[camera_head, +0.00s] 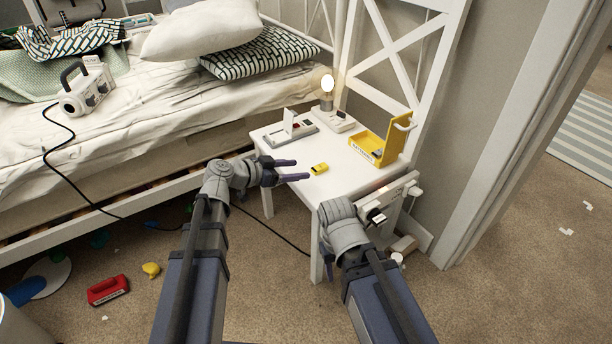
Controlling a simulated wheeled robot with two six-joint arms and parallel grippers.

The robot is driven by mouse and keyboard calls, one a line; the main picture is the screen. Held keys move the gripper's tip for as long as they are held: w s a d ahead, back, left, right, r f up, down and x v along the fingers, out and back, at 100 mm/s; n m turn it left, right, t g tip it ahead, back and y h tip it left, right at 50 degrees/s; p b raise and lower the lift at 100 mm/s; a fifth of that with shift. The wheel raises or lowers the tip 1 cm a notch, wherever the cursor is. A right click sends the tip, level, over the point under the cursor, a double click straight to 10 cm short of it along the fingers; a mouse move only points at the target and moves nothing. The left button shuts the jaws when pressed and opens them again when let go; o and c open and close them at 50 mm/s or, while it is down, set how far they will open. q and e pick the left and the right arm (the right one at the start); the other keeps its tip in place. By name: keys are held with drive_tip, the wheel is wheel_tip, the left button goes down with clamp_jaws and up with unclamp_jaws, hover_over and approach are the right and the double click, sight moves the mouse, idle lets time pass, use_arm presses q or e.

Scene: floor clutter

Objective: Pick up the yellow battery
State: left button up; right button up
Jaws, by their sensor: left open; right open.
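The yellow battery (319,169) lies on the white bedside table (343,186), near its front left part. My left gripper (301,170) is open and empty. Its two dark fingers point right towards the battery, with the tips just left of it and a small gap between. I cannot tell the exact height of the fingers over the tabletop. My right wrist (342,214) is in front of the table's front right corner. The fingers of my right gripper are mostly hidden there, and I see nothing held.
A yellow box with a raised lid (368,146) stands at the table's right. A grey device (291,133), a white base (339,122) and a lit bulb (327,84) are at the back. A white-and-black device (394,190) is by the right edge. A red object (108,290) lies on the carpet.

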sight(320, 167)
use_arm(q)
drive_tip(key=shift+b+x, duration=0.4)
drive_tip(key=shift+x, duration=0.45)
drive_tip(key=shift+b+x, duration=0.95)
drive_tip(key=shift+x, duration=2.1)
drive_tip(key=shift+r, duration=0.15)
drive_tip(key=shift+c, duration=0.2)
clamp_jaws()
